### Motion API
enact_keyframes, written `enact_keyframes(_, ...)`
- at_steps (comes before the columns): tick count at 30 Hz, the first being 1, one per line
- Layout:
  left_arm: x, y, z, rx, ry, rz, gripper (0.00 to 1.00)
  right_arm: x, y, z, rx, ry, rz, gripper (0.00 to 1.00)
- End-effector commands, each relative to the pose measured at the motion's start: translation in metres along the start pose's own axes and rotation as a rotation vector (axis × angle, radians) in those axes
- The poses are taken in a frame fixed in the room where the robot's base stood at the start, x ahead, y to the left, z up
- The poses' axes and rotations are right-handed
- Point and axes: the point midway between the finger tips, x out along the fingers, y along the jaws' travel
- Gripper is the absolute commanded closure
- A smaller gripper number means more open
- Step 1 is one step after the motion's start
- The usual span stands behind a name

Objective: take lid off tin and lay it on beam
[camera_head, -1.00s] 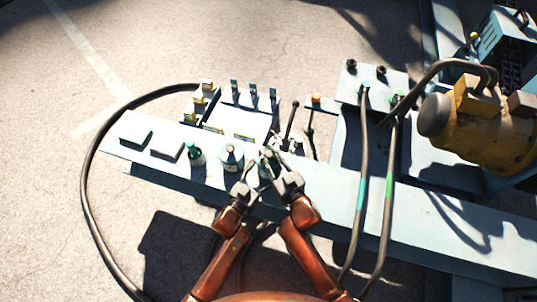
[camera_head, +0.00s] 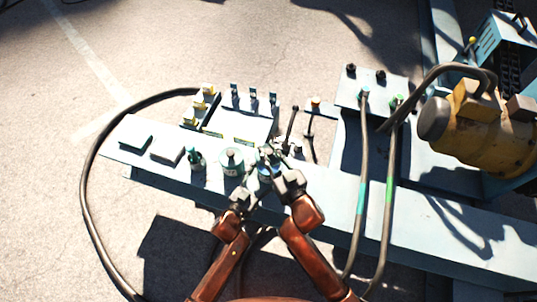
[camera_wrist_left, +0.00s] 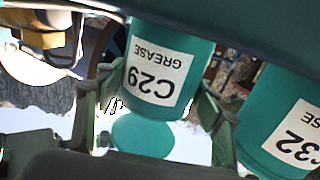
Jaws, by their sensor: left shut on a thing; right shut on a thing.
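The teal grease tin marked C29 (camera_wrist_left: 165,65) stands between the fingers of my left gripper (camera_wrist_left: 150,115) in the left wrist view, where it appears upside down. My left gripper is shut on this tin. The pale blue beam (camera_head: 325,190) runs under both grippers.
A second tin marked C32 (camera_head: 231,161) stands close left of the grippers; it also shows in the left wrist view (camera_wrist_left: 285,125). A teal bottle (camera_head: 196,158) and two blocks (camera_head: 167,150) sit farther left. Cables (camera_head: 362,190) cross the beam to the right.

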Motion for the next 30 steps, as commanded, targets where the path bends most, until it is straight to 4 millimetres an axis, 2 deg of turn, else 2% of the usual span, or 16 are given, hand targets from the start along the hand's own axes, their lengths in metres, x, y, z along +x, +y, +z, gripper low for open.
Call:
enact_keyframes(7, -0.001, 0.0, 0.003, 0.0, -0.005, -0.001, 0.82, 0.0, 0.0, -0.002, 0.0, -0.001, 0.0, 1.0)
enact_keyframes(8, -0.001, 0.0, 0.003, 0.0, -0.005, -0.001, 0.37, 0.0, 0.0, -0.002, 0.0, -0.001, 0.0, 1.0)
enact_keyframes(15, 0.0, 0.0, 0.001, 0.0, -0.002, 0.0, 0.21, 0.0, 0.0, -0.002, 0.0, -0.001, 0.0, 1.0)
enact_keyframes(25, -0.001, 0.0, 0.0, 0.0, -0.001, 0.0, 0.18, 0.0, 0.0, -0.002, 0.0, -0.001, 0.0, 1.0)
enact_keyframes(30, -0.018, -0.001, 0.002, 0.001, -0.002, -0.001, 0.18, 0.0, 0.0, -0.002, 0.0, -0.001, 0.001, 1.0)
